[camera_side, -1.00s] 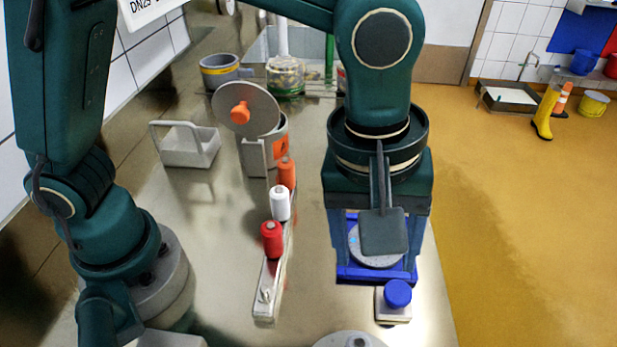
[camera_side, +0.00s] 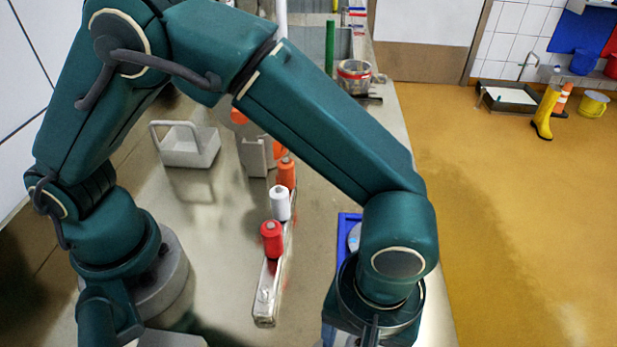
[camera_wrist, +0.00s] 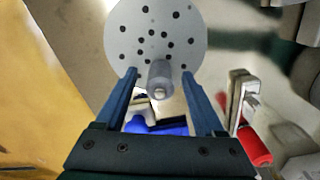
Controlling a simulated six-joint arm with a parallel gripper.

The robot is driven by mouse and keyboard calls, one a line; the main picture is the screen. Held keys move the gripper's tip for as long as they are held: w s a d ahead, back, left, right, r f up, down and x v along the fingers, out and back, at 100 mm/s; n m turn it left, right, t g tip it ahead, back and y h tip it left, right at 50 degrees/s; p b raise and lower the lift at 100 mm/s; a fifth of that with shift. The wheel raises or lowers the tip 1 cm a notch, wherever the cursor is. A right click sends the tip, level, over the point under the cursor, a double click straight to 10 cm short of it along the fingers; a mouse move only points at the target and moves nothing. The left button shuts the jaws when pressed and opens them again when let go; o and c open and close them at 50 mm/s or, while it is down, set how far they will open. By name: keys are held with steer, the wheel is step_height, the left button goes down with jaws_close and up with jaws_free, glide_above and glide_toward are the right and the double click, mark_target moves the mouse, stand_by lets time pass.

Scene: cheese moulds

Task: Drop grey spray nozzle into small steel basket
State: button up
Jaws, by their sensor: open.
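A short grey cylinder with a pale tip, which looks like the grey spray nozzle (camera_wrist: 160,76), shows in the wrist view against a round perforated grey disc (camera_wrist: 150,28). I cannot tell whether it is fixed to the disc. My gripper (camera_wrist: 158,74) is open, with one finger on each side of the nozzle and visible gaps. In the side view my gripper is hidden below my wrist. A small round metal vessel with red on it (camera_side: 353,77), possibly the small steel basket, stands at the far end of the table.
A rack (camera_side: 267,290) holds red (camera_side: 271,239), white (camera_side: 279,203) and orange (camera_side: 286,172) pieces beside my arm. A pale handled tray (camera_side: 190,150) stands left of it. A blue frame (camera_side: 344,228) is partly behind my wrist.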

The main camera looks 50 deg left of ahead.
jaws_close()
